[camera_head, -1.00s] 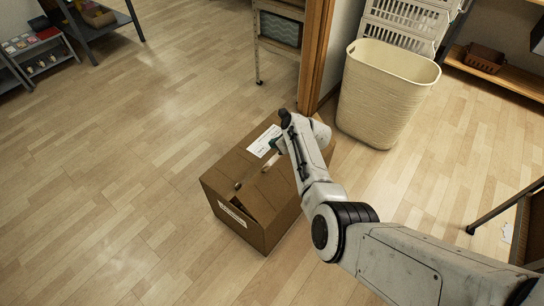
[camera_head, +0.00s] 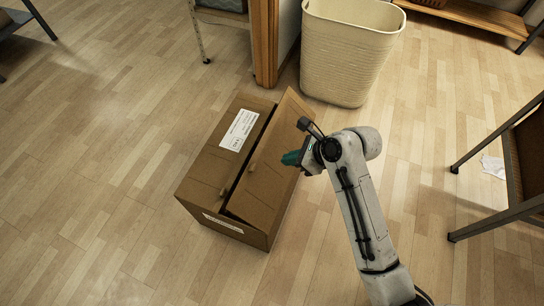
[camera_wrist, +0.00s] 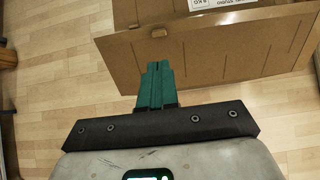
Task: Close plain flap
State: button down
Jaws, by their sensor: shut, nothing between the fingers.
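A brown cardboard box (camera_head: 205,190) stands on the floor. Its flap with the white label (camera_head: 238,130) lies about flat on the left side of the top. The plain flap (camera_head: 266,180) on the right is tilted up, with a dark gap between the two flaps. The plain flap also fills much of the upper right of the wrist view (camera_wrist: 225,48). My gripper (camera_head: 290,158), with teal fingers, is shut and empty on the outer right side of the plain flap. In the wrist view its fingertips (camera_wrist: 157,67) overlap the flap; I cannot tell whether they touch it.
A tall cream basket (camera_head: 348,55) stands behind the box, beside a wooden door frame (camera_head: 265,45). A dark-legged table (camera_head: 500,215) is at the right, with white paper (camera_head: 492,167) on the floor by it. The floor left of the box is clear.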

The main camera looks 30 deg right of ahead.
aim_at(255, 166)
jog(key=b+x, duration=0.4)
jog(key=x, duration=0.9)
jog(key=shift+w+a+f+b, duration=0.1)
jog(key=shift+w+f+b, duration=0.05)
jog(key=shift+f+b, duration=0.15)
jog(key=shift+r, duration=0.1)
